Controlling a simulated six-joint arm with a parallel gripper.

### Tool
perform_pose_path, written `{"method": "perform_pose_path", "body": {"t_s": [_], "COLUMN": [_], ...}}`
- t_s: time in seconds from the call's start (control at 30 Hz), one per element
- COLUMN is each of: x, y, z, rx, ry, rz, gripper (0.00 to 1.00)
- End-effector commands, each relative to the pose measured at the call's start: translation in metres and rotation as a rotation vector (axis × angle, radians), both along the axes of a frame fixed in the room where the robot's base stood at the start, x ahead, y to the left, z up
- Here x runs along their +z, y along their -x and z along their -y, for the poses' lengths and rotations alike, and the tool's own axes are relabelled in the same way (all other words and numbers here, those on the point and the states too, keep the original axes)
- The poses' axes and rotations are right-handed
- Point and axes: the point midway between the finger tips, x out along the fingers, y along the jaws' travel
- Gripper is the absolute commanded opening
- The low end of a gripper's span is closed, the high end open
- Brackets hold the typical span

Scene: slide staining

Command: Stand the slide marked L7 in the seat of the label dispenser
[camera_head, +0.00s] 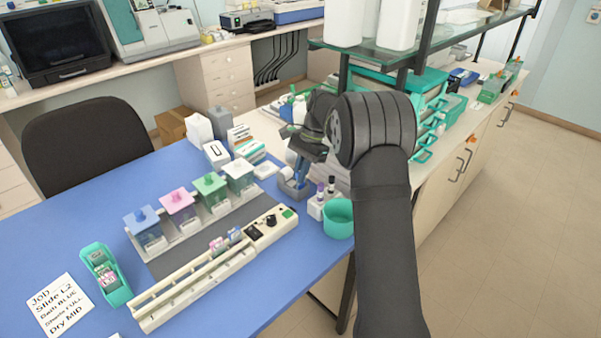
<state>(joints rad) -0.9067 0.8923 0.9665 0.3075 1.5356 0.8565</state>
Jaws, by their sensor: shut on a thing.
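My gripper (300,168) is at the far right of the blue table, partly hidden by my dark arm. It points down and is shut on a small bluish thing (301,172), which looks like a slide; its mark is too small to read. Just under it is a small grey block (293,188), which may be the label dispenser's seat. I cannot tell whether the slide touches the block. A white box with a dark-framed face (217,154) stands farther left. Other slides with pink and blue ends (226,240) stand in the long cream rack (190,288).
Vials with dark caps (325,198) and a teal cup (339,218) stand close right of the gripper. Four-coloured lidded jars (178,203) line a tray at left. A green slide holder (105,275) and a job card reading L2 (60,305) lie at front left.

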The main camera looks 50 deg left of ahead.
Motion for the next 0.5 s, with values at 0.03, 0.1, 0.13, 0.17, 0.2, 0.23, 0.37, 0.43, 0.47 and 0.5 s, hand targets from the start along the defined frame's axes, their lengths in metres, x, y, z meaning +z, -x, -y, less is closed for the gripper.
{"method": "perform_pose_path", "body": {"t_s": [0.03,0.1,0.13,0.17,0.2,0.23,0.37,0.43,0.47,0.5], "x": [-0.0001,-0.0005,-0.0008,-0.0011,-0.0015,-0.0020,-0.0035,-0.0043,-0.0047,-0.0052], "y": [0.0000,0.0000,0.0000,0.0000,0.0000,0.0000,-0.0001,0.0000,0.0000,0.0000], "z": [0.0000,0.0000,0.0000,0.0000,0.0000,0.0000,0.0000,0.0000,0.0000,0.0000], "rx": [0.000,0.000,0.000,0.000,0.000,0.000,0.000,0.000,0.000,0.000], "ry": [0.000,0.000,0.000,0.000,0.000,0.000,0.000,0.000,0.000,0.000], "rz": [0.000,0.000,0.000,0.000,0.000,0.000,0.000,0.000,0.000,0.000], "gripper": [0.00,0.00,0.00,0.00,0.00,0.00,0.00,0.00,0.00,0.00]}}
